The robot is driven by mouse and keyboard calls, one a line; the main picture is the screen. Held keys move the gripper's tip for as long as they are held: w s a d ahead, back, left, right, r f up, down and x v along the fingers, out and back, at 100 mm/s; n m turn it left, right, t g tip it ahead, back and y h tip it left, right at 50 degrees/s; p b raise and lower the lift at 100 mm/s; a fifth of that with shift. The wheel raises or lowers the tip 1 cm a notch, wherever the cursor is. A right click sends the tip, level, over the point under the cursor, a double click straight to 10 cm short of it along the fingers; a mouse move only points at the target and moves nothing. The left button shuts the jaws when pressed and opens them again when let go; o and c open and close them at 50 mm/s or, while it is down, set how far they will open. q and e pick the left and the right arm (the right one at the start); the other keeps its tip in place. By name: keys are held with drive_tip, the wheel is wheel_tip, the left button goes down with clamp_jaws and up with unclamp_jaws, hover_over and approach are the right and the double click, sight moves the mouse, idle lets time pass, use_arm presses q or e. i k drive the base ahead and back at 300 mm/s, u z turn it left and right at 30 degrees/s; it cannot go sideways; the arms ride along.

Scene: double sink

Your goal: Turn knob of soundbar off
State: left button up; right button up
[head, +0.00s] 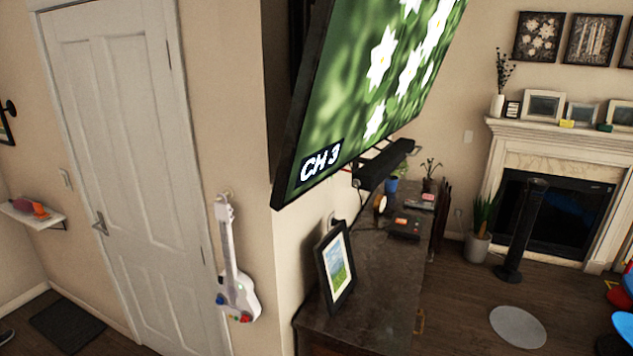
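A long dark soundbar (384,165) is mounted on the wall just below a large television (370,80). The television screen is lit, with white flowers on green and the text "CH 3". The soundbar is seen at a steep angle, and its knob is too small to make out. Neither of my grippers is in the head view.
A dark cabinet (365,285) under the television holds a picture frame (336,265) and small items. A white guitar (235,270) hangs beside a closed door (125,150). A fireplace (560,215) stands at right. Wooden floor (460,315) is open in front of the cabinet.

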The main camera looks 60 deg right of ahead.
sight(355, 183)
drive_tip(key=i, duration=0.3)
drive_tip(key=z, duration=0.8)
